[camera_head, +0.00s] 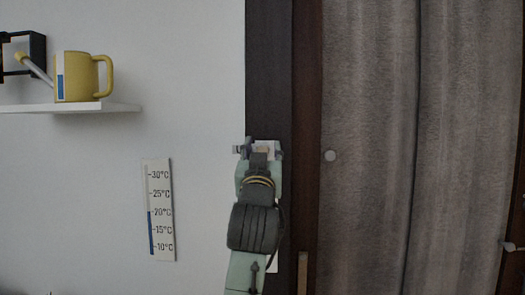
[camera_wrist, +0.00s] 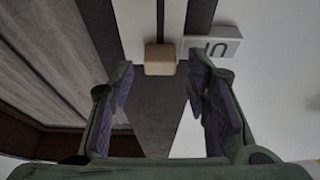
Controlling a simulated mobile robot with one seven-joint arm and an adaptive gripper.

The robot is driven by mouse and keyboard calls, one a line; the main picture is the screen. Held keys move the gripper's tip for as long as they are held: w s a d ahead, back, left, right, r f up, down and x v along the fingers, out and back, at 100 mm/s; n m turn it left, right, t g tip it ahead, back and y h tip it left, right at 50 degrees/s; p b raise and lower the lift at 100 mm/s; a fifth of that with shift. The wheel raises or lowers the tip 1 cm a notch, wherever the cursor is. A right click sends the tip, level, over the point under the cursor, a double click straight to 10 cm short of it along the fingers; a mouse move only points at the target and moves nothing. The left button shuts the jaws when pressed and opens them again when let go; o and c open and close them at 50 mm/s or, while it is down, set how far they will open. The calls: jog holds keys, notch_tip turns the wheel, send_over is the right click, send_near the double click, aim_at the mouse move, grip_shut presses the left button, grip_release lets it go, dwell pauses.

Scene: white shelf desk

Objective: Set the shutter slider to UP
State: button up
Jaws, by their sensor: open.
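The shutter slider's tan block-shaped knob (camera_wrist: 160,58) sits on a pale vertical strip (camera_wrist: 160,20) in the wrist view. My gripper (camera_wrist: 160,76) is open, with one finger on each side of the knob, and gaps show between knob and fingers. In the head view my gripper (camera_head: 260,149) is at the dark wall panel, in front of a white plate (camera_head: 270,146). The gripper and arm hide most of the slider there.
A thermometer plate (camera_head: 159,210) is on the white wall left of my arm. A yellow watering can (camera_head: 80,78) stands on a white shelf (camera_head: 115,107) at upper left. Grey-brown curtains (camera_head: 380,110) hang to the right.

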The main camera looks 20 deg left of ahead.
jog(key=v, duration=1.2)
jog(key=shift+r, duration=0.1)
